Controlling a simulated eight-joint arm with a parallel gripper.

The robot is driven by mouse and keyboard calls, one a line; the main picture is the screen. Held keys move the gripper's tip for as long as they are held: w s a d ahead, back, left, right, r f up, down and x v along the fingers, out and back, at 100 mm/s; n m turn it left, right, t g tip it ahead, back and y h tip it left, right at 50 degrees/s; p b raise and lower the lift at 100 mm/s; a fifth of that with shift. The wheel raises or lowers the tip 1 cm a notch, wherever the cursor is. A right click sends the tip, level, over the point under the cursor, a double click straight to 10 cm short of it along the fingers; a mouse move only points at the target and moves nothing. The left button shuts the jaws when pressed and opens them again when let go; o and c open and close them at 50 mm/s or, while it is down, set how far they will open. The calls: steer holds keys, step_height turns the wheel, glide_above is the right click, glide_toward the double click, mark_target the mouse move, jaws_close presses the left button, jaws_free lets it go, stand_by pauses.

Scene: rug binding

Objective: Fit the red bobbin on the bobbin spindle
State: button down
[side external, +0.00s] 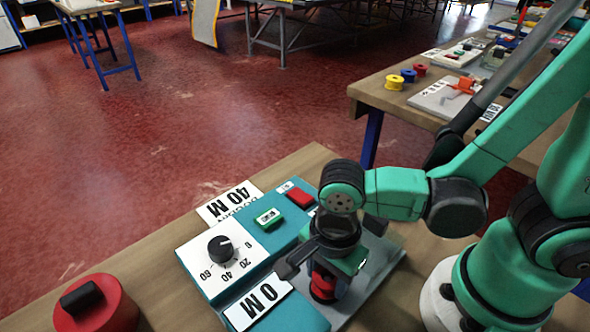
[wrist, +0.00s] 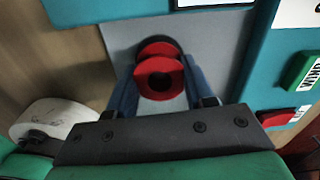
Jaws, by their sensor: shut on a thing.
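The red bobbin (side external: 322,287) is between the fingers of my gripper (side external: 320,268), low over a grey plate (side external: 378,268) beside the teal panel. In the wrist view the red bobbin (wrist: 160,78) shows two red flanges and a dark centre hole, with a finger of my gripper (wrist: 160,92) on each side. My gripper is shut on it. A dark round patch shows just behind the bobbin on the grey plate (wrist: 218,50). I cannot make out the spindle in either view, nor whether the bobbin touches it.
The teal panel carries a black dial (side external: 220,249), a green switch (side external: 268,217) and a red switch (side external: 299,197). A red drum with a black handle (side external: 95,304) stands at the front left. Bare wood (side external: 150,270) lies between.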

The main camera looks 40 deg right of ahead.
steer(key=shift+f, duration=0.2)
steer(key=shift+c, duration=1.2)
jaws_free()
steer(key=shift+r, duration=2.8)
steer(key=w+d+r+n+t, duration=0.3)
steer(key=d+n, duration=0.3)
steer(key=n, duration=0.2)
steer(key=w+d+r+n+t, duration=0.3)
steer(key=w+d+n+t, duration=0.1)
steer(key=n, duration=0.5)
steer(key=shift+w+d+r, duration=0.2)
steer(key=shift+w+d, duration=0.65)
steer(key=shift+d, duration=0.2)
